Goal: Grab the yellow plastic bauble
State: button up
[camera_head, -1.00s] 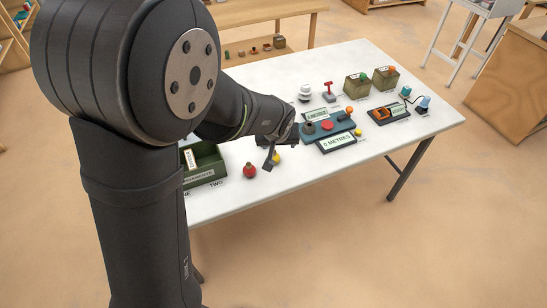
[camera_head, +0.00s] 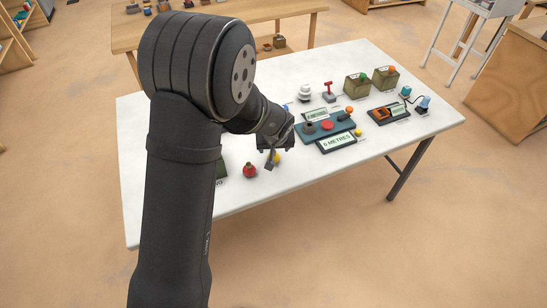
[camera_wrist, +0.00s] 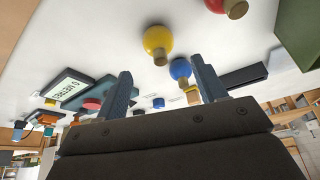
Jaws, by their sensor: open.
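The yellow bauble (camera_head: 277,158) lies on the white table, partly hidden by my gripper in the head view. In the wrist view the yellow bauble (camera_wrist: 158,41) is a round ball with a brownish cap, just beyond the fingertips and roughly between their lines. My gripper (camera_wrist: 161,66) is open, with nothing between its fingers. In the head view my gripper (camera_head: 270,155) is low over the table, beside the yellow bauble. I cannot tell whether they touch.
A red bauble (camera_head: 249,171) lies to the left of the yellow one. A blue bauble (camera_wrist: 180,69) shows near the right finger. A teal panel with a red button (camera_head: 327,125) and a METRES sign (camera_head: 336,142) stand to the right. A green box (camera_wrist: 300,30) is beyond the red bauble.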

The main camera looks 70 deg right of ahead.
jog(key=shift+x, duration=3.05)
jog(key=shift+a, duration=0.15)
jog(key=shift+c, duration=0.2)
jog(key=c, duration=1)
